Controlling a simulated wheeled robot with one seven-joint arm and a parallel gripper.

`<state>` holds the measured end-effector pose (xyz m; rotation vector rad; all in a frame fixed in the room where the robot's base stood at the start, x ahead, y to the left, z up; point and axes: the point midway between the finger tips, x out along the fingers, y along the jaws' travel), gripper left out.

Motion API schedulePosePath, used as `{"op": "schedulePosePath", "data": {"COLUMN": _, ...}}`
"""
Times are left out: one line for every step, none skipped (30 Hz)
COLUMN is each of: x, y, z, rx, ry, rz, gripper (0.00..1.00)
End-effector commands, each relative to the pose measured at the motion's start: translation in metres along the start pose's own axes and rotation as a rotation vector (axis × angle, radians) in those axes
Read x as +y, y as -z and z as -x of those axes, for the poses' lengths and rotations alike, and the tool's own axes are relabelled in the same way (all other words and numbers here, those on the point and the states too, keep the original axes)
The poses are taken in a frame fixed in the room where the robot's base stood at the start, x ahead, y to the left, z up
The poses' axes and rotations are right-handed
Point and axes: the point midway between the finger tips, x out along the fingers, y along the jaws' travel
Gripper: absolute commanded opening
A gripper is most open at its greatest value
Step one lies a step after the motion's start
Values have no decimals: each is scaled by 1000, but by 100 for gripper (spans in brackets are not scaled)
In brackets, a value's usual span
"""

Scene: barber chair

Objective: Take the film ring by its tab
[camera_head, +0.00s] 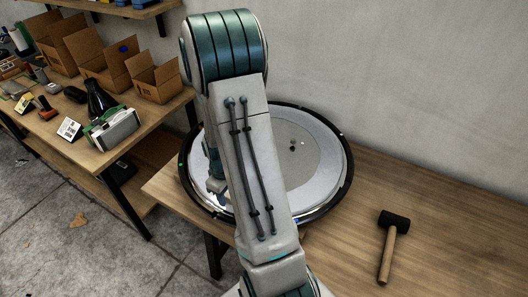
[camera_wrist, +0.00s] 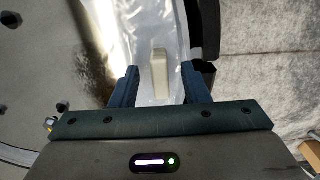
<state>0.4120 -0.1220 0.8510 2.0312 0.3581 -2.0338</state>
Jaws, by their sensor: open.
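A round chair base (camera_head: 315,175) with a polished face and a black rim lies on the wooden table in the head view. In the wrist view, the clear film ring (camera_wrist: 153,25) shows as a shiny, wrinkled band along the edge of the disc. A small pale beige tab (camera_wrist: 159,68) stands out on the film. My gripper (camera_wrist: 160,82) is open, with one blue finger on each side of the tab and a gap to both. In the head view, my arm hides most of my gripper and the tab.
A mallet (camera_head: 393,245) with a black head lies on the right of the table (camera_head: 440,215). A second bench (camera_head: 75,150) at left holds cardboard boxes (camera_head: 105,65) and tools. A grey wall stands close behind the disc.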

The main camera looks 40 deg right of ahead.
Motion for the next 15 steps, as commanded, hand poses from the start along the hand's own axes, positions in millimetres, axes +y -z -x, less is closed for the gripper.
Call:
{"op": "schedulePosePath", "data": {"x": 0, "y": 0, "z": -5, "rx": -1, "ry": 1, "rz": 0, "gripper": 42}}
{"op": "schedulePosePath", "data": {"x": 0, "y": 0, "z": -7, "rx": -1, "ry": 1, "rz": 0, "gripper": 42}}
{"op": "schedulePosePath", "data": {"x": 0, "y": 0, "z": -9, "rx": -1, "ry": 1, "rz": 0, "gripper": 42}}
{"op": "schedulePosePath", "data": {"x": 0, "y": 0, "z": -10, "rx": -1, "ry": 1, "rz": 0, "gripper": 42}}
{"op": "schedulePosePath", "data": {"x": 0, "y": 0, "z": -11, "rx": 0, "ry": 0, "rz": 0, "gripper": 42}}
{"op": "schedulePosePath", "data": {"x": 0, "y": 0, "z": -12, "rx": 1, "ry": -1, "rz": 0, "gripper": 42}}
{"op": "schedulePosePath", "data": {"x": 0, "y": 0, "z": -12, "rx": 1, "ry": -1, "rz": 0, "gripper": 42}}
{"op": "schedulePosePath", "data": {"x": 0, "y": 0, "z": -12, "rx": 1, "ry": -1, "rz": 0, "gripper": 42}}
{"op": "schedulePosePath", "data": {"x": 0, "y": 0, "z": -12, "rx": 2, "ry": -1, "rz": 0, "gripper": 42}}
{"op": "schedulePosePath", "data": {"x": 0, "y": 0, "z": -12, "rx": 2, "ry": -1, "rz": 0, "gripper": 42}}
{"op": "schedulePosePath", "data": {"x": 0, "y": 0, "z": -12, "rx": 1, "ry": -1, "rz": 0, "gripper": 42}}
{"op": "schedulePosePath", "data": {"x": 0, "y": 0, "z": -12, "rx": 1, "ry": -1, "rz": 0, "gripper": 42}}
{"op": "schedulePosePath", "data": {"x": 0, "y": 0, "z": -12, "rx": 1, "ry": -1, "rz": 0, "gripper": 33}}
{"op": "schedulePosePath", "data": {"x": 0, "y": 0, "z": -12, "rx": 1, "ry": -1, "rz": 0, "gripper": 25}}
{"op": "schedulePosePath", "data": {"x": 0, "y": 0, "z": -12, "rx": 1, "ry": -1, "rz": 0, "gripper": 14}}
